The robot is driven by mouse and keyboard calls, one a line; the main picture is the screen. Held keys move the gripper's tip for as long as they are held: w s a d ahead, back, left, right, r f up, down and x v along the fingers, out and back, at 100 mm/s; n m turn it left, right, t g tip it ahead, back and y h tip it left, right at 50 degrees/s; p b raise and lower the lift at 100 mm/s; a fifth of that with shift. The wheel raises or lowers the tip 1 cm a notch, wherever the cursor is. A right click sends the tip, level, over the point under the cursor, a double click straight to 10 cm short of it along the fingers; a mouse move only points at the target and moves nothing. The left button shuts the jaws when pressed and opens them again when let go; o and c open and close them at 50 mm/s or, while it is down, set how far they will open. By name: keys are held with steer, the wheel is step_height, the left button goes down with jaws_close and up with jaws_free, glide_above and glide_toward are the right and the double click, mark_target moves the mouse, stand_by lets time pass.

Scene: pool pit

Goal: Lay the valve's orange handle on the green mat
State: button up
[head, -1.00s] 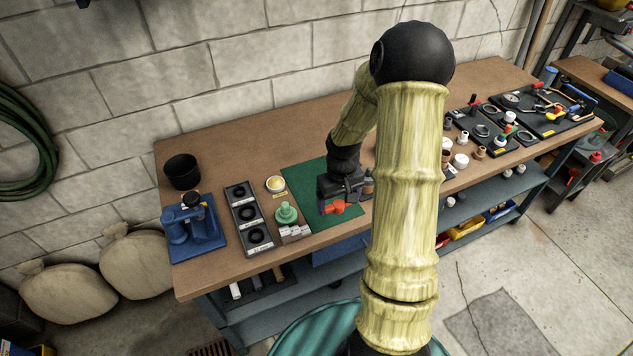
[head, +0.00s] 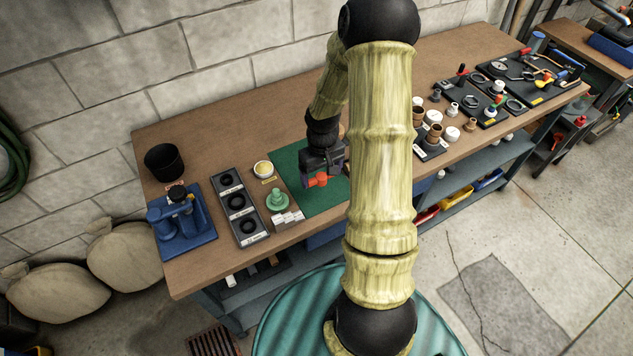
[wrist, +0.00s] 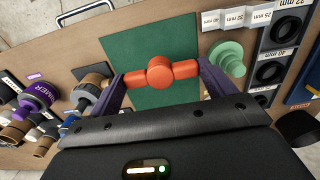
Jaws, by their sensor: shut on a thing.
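The orange handle (wrist: 160,73) is a bar with a round hub in its middle. My gripper (wrist: 160,78) is shut on it, with one finger at each end of the bar. In the head view the handle (head: 317,180) shows under my gripper (head: 318,178), over the green mat (head: 290,163). The mat also shows behind the handle in the wrist view (wrist: 150,40). I cannot tell whether the handle touches the mat or hangs a little above it. My arm hides the mat's right part in the head view.
Left of the mat stand a pale green knobbed piece (head: 277,200), white size labels (head: 287,220), a yellow-filled bowl (head: 264,170) and a black tray of rings (head: 239,206). A blue vise-like tool (head: 180,222) and black cup (head: 166,162) are further left. Fittings (head: 435,132) stand to the right.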

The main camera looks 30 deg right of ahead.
mark_target(321, 176)
step_height(321, 176, down, 4)
steer(key=shift+w+r, duration=0.1)
steer(key=shift+w, duration=0.05)
steer(key=shift+f+p, duration=0.55)
steer(key=shift+f, duration=1.55)
steer(key=shift+f, duration=0.2)
steer(key=o, duration=0.9)
steer(key=shift+c, duration=0.2)
steer(key=shift+r+b, duration=0.95)
steer(key=shift+r, duration=5.25)
